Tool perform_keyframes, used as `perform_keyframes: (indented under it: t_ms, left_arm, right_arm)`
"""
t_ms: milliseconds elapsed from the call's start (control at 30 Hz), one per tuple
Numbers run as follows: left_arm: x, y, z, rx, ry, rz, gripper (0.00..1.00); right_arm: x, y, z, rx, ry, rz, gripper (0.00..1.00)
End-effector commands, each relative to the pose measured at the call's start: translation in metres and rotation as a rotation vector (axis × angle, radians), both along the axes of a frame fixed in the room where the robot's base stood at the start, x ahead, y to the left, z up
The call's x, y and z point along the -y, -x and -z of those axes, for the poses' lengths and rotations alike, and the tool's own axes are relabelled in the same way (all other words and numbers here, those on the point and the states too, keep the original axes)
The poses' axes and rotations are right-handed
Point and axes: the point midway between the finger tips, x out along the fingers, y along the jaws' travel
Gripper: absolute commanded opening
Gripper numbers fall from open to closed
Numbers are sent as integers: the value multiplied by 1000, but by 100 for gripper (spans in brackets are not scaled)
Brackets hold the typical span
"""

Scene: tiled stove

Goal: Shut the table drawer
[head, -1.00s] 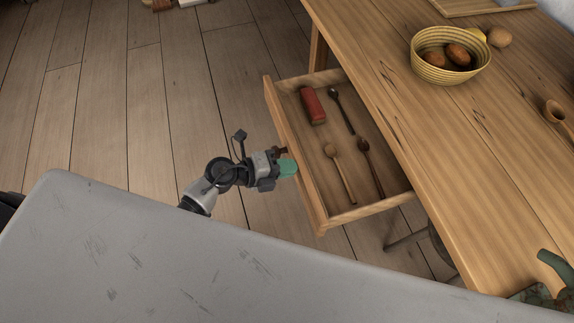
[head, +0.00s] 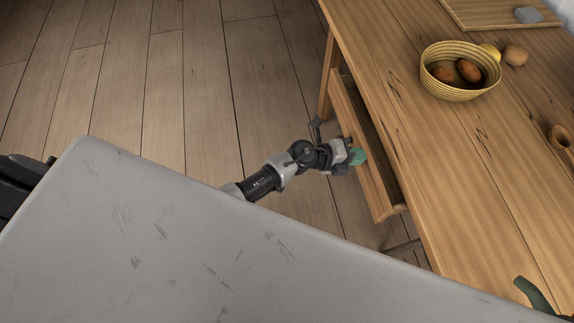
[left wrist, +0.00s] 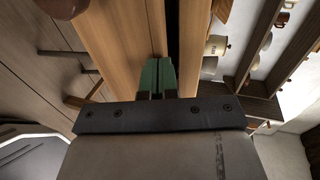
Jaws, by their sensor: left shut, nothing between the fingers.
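The wooden table (head: 440,165) stands at the right in the head view. Its drawer (head: 366,140) is still a little out from under the tabletop, with a narrow strip of its inside visible. The drawer's contents are hidden under the tabletop. My left gripper (head: 360,157), with green fingertips, is shut and empty at the outer face of the drawer front. In the left wrist view the shut green fingers (left wrist: 157,76) point at the wooden drawer front (left wrist: 120,35) and appear to touch it. My right gripper is not in view.
A yellow basket (head: 455,88) with brown, round items stands on the table, and a board (head: 480,12) lies behind it. A green object (head: 532,295) is at the lower right. The plank floor (head: 180,110) left of the drawer is clear.

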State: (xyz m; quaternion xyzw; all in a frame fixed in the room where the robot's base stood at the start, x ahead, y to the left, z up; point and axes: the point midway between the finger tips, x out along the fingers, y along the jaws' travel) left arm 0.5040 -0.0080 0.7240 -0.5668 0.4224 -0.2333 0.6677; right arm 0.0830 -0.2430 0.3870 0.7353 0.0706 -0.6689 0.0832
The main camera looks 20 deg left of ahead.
Motion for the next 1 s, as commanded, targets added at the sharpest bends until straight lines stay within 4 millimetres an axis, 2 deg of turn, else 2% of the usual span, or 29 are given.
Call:
perform_keyframes:
  t_ms: [33,200,400,833,1000]
  left_arm:
    - [8,-6,-1,1,2,1,0]
    - [24,-16,0,1,0,0,0]
    - [31,-21,0,0,0,0,0]
    - [32,-22,0,0,0,-1,0]
    - [22,-24,0,0,-1,-1,0]
  right_arm:
    - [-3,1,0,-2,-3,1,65]
    - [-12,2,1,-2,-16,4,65]
    - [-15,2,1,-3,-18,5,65]
    - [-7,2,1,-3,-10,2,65]
    - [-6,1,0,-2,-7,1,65]
